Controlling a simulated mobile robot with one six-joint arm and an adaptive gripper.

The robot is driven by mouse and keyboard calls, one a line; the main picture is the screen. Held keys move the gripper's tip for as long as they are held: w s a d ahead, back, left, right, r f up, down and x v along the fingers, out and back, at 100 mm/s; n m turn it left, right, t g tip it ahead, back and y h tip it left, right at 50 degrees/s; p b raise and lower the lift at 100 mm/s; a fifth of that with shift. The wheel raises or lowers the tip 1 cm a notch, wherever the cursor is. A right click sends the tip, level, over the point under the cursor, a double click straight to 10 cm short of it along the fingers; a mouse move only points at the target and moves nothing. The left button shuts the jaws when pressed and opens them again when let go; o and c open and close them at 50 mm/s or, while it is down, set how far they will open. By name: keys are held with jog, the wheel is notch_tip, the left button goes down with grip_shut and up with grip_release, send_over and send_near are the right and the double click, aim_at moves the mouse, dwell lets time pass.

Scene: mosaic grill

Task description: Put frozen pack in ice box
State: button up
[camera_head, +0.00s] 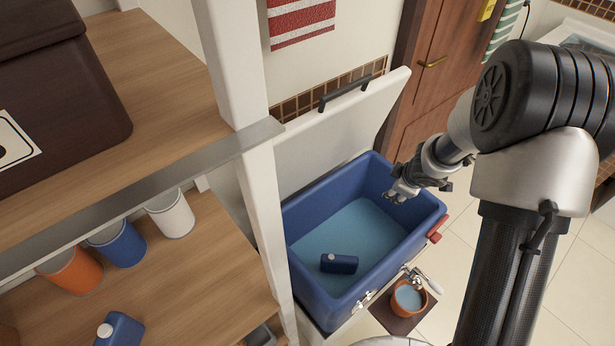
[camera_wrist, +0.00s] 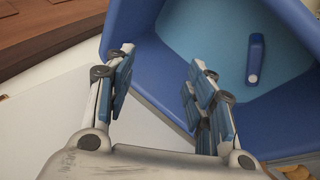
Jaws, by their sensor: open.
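The ice box (camera_head: 297,231) is a blue tub with its white lid (camera_head: 345,122) raised open. A small dark blue frozen pack with a white cap (camera_head: 339,264) lies on the light blue floor inside it; the pack also shows in the wrist view (camera_wrist: 255,60). Another blue pack with a white cap (camera_head: 119,330) lies on the lower wooden shelf at the left. My gripper (camera_head: 396,194) is over the ice box's back right rim. In the wrist view my gripper (camera_wrist: 158,75) has its fingers spread apart with nothing between them.
A wooden shelf unit at the left has a white post (camera_head: 268,230) beside the box. Its lower shelf holds orange (camera_head: 72,271), blue (camera_head: 118,244) and white (camera_head: 170,214) cups. A dark brown case (camera_head: 70,110) sits above. An orange cup (camera_head: 408,297) stands under a tap in front.

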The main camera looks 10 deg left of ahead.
jog(key=s+d+r+m+t+h, duration=0.15)
jog(key=d+r+m, duration=0.3)
jog(key=r, duration=0.85)
jog(key=s+d+r+m+h, duration=0.3)
jog(key=s+d+r+m, duration=0.1)
jog(key=s+r, duration=0.6)
jog(key=s+a+r+m+g+y, duration=0.1)
jog(key=s+a+m+y, duration=0.1)
jog(key=s, duration=0.9)
jog(key=s+a+r+m+g+y, duration=0.1)
jog(key=s+a+r+m, duration=0.1)
jog(key=s, duration=0.9)
jog(key=shift+s+a+m+y, duration=0.15)
jog(key=shift+a+m+y, duration=0.2)
jog(key=shift+a+m, duration=0.7)
jog(key=shift+a+r, duration=0.15)
jog(key=shift+a, duration=0.05)
jog(key=shift+c, duration=0.2)
